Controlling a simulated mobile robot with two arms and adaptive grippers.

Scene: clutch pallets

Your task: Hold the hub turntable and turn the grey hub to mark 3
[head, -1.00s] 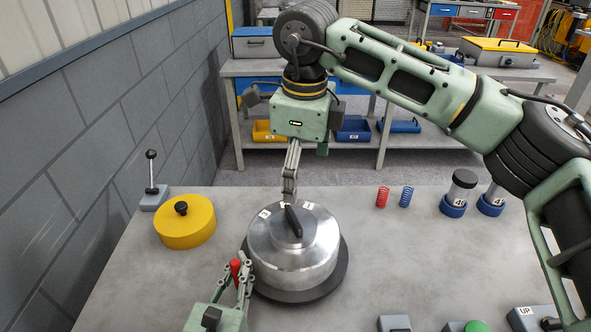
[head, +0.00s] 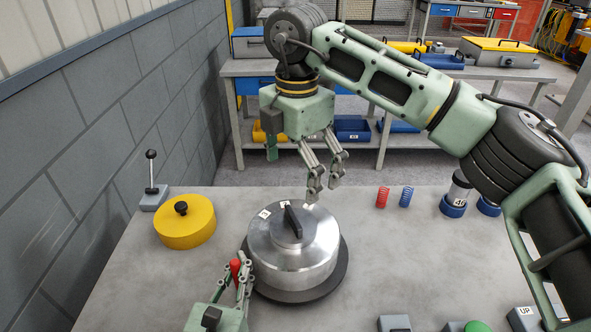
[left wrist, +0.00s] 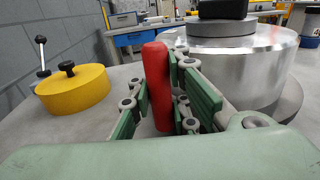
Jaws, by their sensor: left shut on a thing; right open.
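The grey metal hub (head: 290,262) stands on the dark round turntable (head: 336,280), with a black bar handle (head: 292,222) on its top face. Small white mark labels (head: 264,213) sit near the far rim of the top; their numbers are too small to read. My left gripper (head: 238,272) is shut on an upright red handle (head: 235,267) at the turntable's left edge. The red handle (left wrist: 157,85) stands between the fingers in the left wrist view, beside the hub (left wrist: 245,62). My right gripper (head: 325,188) is open and empty, above the hub's far right rim, apart from the bar.
A yellow round block (head: 185,232) with a black knob and a lever (head: 152,178) stand at the left. Red (head: 382,197) and blue (head: 406,197) springs and blue-based cylinders (head: 453,208) stand at the right. Push-button boxes (head: 475,326) line the front edge. A wall bounds the left.

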